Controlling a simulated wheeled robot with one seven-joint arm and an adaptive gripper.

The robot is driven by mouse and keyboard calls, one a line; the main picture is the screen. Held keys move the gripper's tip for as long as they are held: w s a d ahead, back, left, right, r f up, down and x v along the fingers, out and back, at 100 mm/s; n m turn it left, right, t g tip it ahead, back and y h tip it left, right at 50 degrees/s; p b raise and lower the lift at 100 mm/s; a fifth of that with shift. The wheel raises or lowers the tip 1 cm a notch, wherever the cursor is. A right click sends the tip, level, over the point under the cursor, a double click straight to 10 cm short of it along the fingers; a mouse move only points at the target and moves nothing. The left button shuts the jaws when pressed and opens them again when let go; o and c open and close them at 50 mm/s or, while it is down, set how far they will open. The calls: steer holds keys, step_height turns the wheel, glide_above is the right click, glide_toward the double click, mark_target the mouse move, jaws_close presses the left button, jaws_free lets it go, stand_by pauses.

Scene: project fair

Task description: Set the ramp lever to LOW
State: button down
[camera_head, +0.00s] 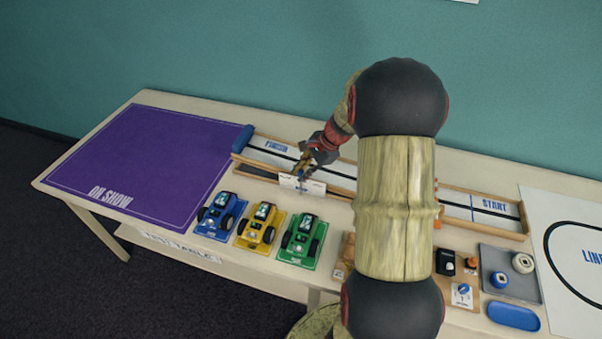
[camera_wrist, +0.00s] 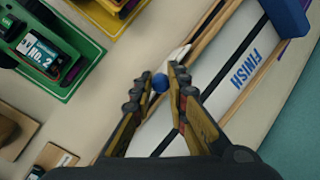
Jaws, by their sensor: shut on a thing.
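The ramp (camera_head: 455,205) is a long wooden track with a white bed and a black line, marked START at right and FINISH at left. A small white lever plate (camera_head: 290,183) stands at its front edge; its lettering is too small to read. My gripper (camera_head: 303,168) is over the front rail just behind this plate. In the wrist view, my gripper (camera_wrist: 166,76) has its fingertips closed around a blue ball knob (camera_wrist: 160,83), the lever's end. The lever's shaft and its present setting are hidden or too small to tell.
Blue (camera_head: 220,216), yellow (camera_head: 258,226) and green (camera_head: 302,239) toy cars stand on cards in front of the ramp. A purple ON SHOW mat (camera_head: 150,160) lies at left. A grey tray (camera_head: 515,280) with wheels and a blue dish (camera_head: 513,316) are at right.

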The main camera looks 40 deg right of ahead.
steer(key=c, duration=1.7)
jaws_free()
steer(key=shift+c, duration=0.2)
steer(key=v, duration=1.2)
steer(key=shift+d+n, duration=0.15)
steer(key=shift+n, duration=0.15)
